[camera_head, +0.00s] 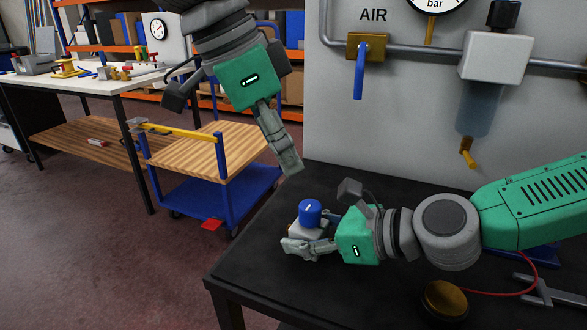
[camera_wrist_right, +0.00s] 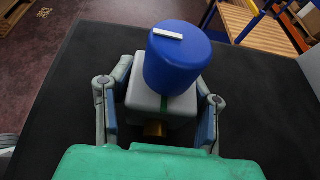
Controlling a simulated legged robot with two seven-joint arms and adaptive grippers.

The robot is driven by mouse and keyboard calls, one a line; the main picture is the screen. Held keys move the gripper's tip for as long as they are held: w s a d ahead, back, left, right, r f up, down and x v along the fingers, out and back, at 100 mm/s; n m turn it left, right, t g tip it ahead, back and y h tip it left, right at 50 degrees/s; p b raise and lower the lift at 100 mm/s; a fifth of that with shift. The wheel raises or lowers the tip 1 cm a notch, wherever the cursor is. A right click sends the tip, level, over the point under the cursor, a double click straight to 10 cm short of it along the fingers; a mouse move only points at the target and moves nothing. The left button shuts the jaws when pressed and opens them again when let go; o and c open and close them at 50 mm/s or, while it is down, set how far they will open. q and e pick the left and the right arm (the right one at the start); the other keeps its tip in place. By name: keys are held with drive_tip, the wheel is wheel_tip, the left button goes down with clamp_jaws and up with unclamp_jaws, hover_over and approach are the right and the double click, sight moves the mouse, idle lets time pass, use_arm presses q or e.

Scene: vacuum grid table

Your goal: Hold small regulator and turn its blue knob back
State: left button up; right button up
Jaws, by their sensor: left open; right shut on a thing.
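The small regulator (camera_head: 296,228) has a pale grey body and stands on the dark table near its left end. Its blue knob (camera_head: 310,212) sits on top, with a white mark. My right gripper (camera_head: 300,246) is shut on the regulator's body. In the right wrist view the regulator body (camera_wrist_right: 150,105) sits between the two fingers, with the blue knob (camera_wrist_right: 178,68) above and its white mark (camera_wrist_right: 168,34) on top. A brass fitting (camera_wrist_right: 155,129) shows below the body. My left gripper (camera_head: 287,160) is open and empty, above and left of the knob, apart from it.
The dark table (camera_head: 262,270) has a brass disc (camera_head: 444,300), a red hose (camera_head: 520,287) and a grey tool (camera_head: 545,292) at right. A grey panel (camera_head: 340,130) with a blue-handled valve (camera_head: 360,80) stands behind. A blue trolley (camera_head: 205,195) is at left.

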idle(0.4)
drive_tip(key=o, duration=1.4)
drive_tip(key=shift+o, duration=0.2)
